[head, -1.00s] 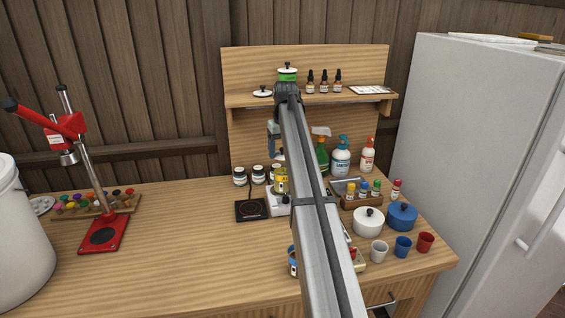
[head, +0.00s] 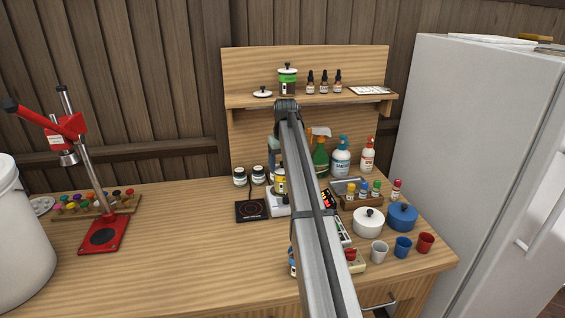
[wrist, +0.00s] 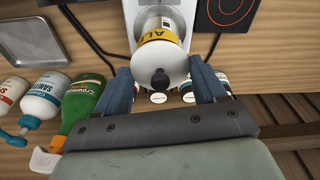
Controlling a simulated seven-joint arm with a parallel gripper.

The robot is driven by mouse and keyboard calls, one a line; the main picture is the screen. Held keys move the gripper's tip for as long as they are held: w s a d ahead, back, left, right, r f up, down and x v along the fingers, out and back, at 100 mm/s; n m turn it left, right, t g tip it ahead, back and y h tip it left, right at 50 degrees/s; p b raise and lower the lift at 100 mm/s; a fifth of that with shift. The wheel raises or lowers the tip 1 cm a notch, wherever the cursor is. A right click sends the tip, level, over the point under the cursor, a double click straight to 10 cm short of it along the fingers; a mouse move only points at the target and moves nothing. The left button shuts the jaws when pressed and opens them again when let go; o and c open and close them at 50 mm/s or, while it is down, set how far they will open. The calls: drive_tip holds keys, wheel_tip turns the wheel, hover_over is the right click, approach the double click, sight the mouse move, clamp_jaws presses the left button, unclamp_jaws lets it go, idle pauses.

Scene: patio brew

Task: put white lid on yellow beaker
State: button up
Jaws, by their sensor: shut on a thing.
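The yellow beaker (head: 280,184) stands on a white device (head: 277,204) and is partly hidden behind my arm in the head view. In the wrist view its yellow label (wrist: 157,36) shows between my fingers. My gripper (wrist: 164,86) is shut on the white lid (wrist: 151,58), a pale disc with a black knob, one blue finger at each side. The lid overlaps the beaker in the wrist view; I cannot tell whether they touch. My arm hides the held lid in the head view.
A black hot plate (head: 250,210) lies left of the white device. Small jars (head: 239,176) and spray bottles (head: 341,157) stand behind. Another white lid (head: 262,92) and a green canister (head: 288,82) are on the shelf (head: 240,100). The table's left middle is clear.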

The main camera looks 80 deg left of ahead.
drive_tip(key=shift+f, duration=0.15)
drive_tip(key=o, duration=1)
drive_tip(key=r, duration=0.4)
drive_tip(key=d+r, duration=0.1)
drive_tip(key=r, duration=0.8)
drive_tip(key=shift+w+d, duration=0.15)
drive_tip(key=shift+d, duration=0.05)
drive_tip(key=shift+f, duration=0.1)
